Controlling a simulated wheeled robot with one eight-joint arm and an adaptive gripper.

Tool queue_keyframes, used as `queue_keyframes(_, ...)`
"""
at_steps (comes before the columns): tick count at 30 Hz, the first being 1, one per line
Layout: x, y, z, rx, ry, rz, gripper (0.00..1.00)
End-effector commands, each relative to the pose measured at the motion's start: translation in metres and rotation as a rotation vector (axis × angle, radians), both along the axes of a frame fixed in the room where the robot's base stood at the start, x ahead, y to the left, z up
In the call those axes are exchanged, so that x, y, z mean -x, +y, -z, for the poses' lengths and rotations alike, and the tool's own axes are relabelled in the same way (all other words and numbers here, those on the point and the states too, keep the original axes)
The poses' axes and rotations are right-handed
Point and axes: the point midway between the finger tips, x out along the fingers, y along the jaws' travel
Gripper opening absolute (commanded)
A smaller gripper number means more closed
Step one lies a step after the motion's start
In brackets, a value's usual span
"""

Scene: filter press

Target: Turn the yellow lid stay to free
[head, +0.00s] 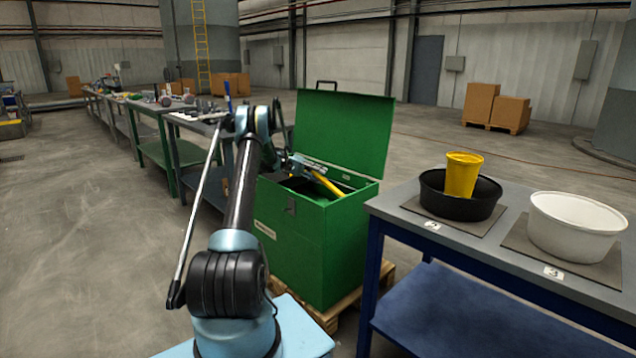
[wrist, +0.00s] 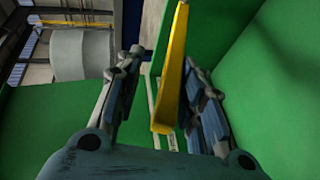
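The yellow lid stay (head: 328,184) is a slanting bar at the right side of the open green box (head: 305,250). The box's green lid (head: 345,130) stands raised behind it. My gripper (head: 305,165) is over the box opening, at the upper end of the visible part of the stay. In the wrist view the stay (wrist: 172,80) runs between the two fingers of my gripper (wrist: 162,62), nearer the right finger. A gap shows on the left finger's side. Whether the right finger touches the stay I cannot tell. The stay's lower end is hidden in the head view.
A blue-legged table (head: 400,212) stands right of the box, with a black basin (head: 432,203) holding a yellow cup (head: 462,176), and a white basin (head: 575,225). Workbenches (head: 150,108) with tools line the left. The box sits on a wooden pallet (head: 335,315). Open floor lies left.

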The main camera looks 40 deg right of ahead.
Motion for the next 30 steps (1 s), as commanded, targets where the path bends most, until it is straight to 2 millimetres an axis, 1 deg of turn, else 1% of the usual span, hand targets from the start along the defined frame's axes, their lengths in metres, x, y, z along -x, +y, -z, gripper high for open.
queue_keyframes(1,0.000,0.000,-0.010,0.000,0.000,0.000,0.35)
queue_keyframes(6,-0.001,0.000,-0.040,0.000,0.001,0.000,0.35)
queue_keyframes(12,-0.002,0.000,-0.064,0.000,0.001,0.000,0.35)
queue_keyframes(17,-0.002,0.000,-0.072,0.000,0.001,0.000,0.35)
queue_keyframes(24,-0.002,0.000,-0.073,0.000,0.001,0.000,0.35)
queue_keyframes(25,0.009,0.000,-0.083,0.000,-0.012,0.001,0.35)
queue_keyframes(30,0.009,0.002,-0.086,0.000,-0.012,-0.001,0.35)
